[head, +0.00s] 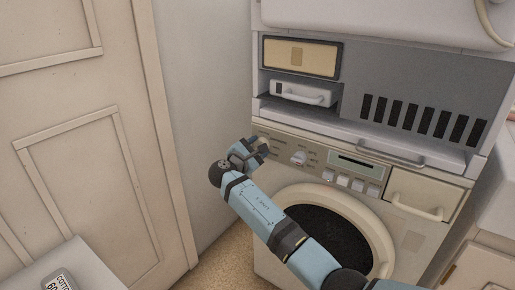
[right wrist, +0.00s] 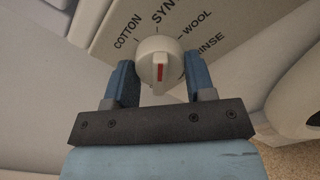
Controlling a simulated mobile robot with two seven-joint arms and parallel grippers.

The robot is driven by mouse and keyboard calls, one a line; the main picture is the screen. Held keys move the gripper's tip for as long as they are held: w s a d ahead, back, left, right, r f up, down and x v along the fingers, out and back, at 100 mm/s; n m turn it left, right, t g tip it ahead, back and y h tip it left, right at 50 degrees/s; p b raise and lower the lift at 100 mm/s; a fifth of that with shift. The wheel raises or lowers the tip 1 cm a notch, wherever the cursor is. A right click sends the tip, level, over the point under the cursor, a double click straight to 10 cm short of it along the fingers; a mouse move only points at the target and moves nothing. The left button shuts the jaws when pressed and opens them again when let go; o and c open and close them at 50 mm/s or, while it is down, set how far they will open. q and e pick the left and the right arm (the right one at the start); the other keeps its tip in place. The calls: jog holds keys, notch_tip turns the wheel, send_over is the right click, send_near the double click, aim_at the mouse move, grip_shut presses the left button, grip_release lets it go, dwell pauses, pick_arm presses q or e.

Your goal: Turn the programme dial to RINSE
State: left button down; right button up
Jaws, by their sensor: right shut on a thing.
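The programme dial (right wrist: 159,62) is a round off-white knob with a red stripe on its raised grip. Printed around it are COTTON, a partly cut-off SYN label, WOOL and RINSE (right wrist: 208,44). The red stripe runs up and down in the right wrist view, roughly in line with SYN; which end points is unclear. My right gripper (right wrist: 161,85) is shut on the dial, one blue finger on each side. In the head view my right gripper (head: 257,148) is at the left end of the washing machine's panel and mostly hides the dial. My left gripper is not in view.
A second knob (head: 298,158) sits just right of the gripper, with a display (head: 355,164) and several buttons beyond. A closed drawer (head: 424,193) is at the right. The round door (head: 335,230) is below. A wall and panelled door (head: 85,130) stand left.

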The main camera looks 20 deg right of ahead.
jog(key=m, duration=0.2)
jog(key=shift+m, duration=1.2)
jog(key=m+b, duration=0.1)
jog(key=m, duration=0.3)
jog(key=shift+f+m, duration=0.1)
jog(key=shift+m, duration=0.2)
jog(key=m+b, duration=0.2)
jog(key=m, duration=0.2)
jog(key=shift+b, duration=0.4)
jog(key=shift+m+b, duration=0.6)
jog(key=shift+m, duration=0.6)
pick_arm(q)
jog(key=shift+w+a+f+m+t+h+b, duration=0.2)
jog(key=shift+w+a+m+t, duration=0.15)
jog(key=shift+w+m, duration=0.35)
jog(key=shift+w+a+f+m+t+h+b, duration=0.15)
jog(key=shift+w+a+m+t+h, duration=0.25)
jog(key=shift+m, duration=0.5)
pick_arm(e)
jog(key=shift+r+m, duration=0.2)
jog(key=shift+m, duration=0.4)
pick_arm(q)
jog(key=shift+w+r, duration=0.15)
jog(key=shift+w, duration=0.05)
